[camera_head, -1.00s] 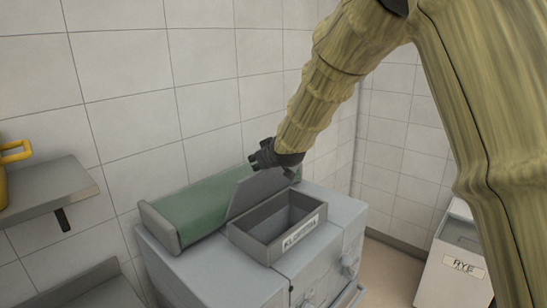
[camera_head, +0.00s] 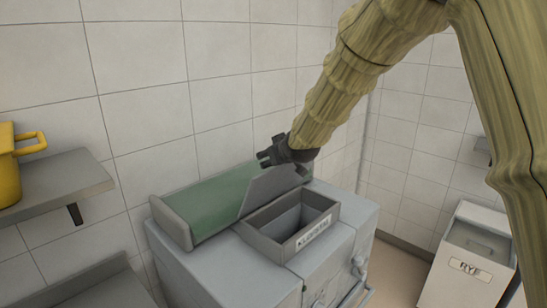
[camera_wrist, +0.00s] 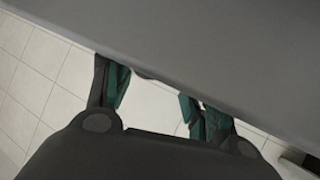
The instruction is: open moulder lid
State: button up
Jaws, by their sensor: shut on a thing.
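The moulder (camera_head: 225,265) is a grey box-shaped machine with a green belt (camera_head: 215,205) and an open, rectangular grey hopper (camera_head: 275,245). Its flat grey lid (camera_head: 268,192) stands tilted up along the far left side of the hopper, so the hopper's inside shows. My gripper (camera_head: 266,158) is at the lid's upper edge and shut on it. In the wrist view the lid (camera_wrist: 220,50) crosses the top as a broad grey plate. The green-padded fingers of my gripper (camera_wrist: 152,92) reach to its edge and their tips are partly hidden by it.
A tiled wall (camera_head: 150,90) stands close behind the moulder. A grey shelf (camera_head: 65,185) with a yellow pot (camera_head: 8,170) is at the left. A white bin labelled RYE (camera_head: 450,285) stands on the floor at the right. Knobs (camera_head: 358,268) stick out of the moulder's front.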

jog(key=s+r+p, duration=0.3)
jog(key=s+r, duration=0.3)
jog(key=r, duration=0.3)
jog(key=shift+r, duration=0.35)
dwell(0.8)
dwell(0.5)
jog(key=v, duration=1.2)
jog(key=shift+f, duration=0.15)
dwell(0.4)
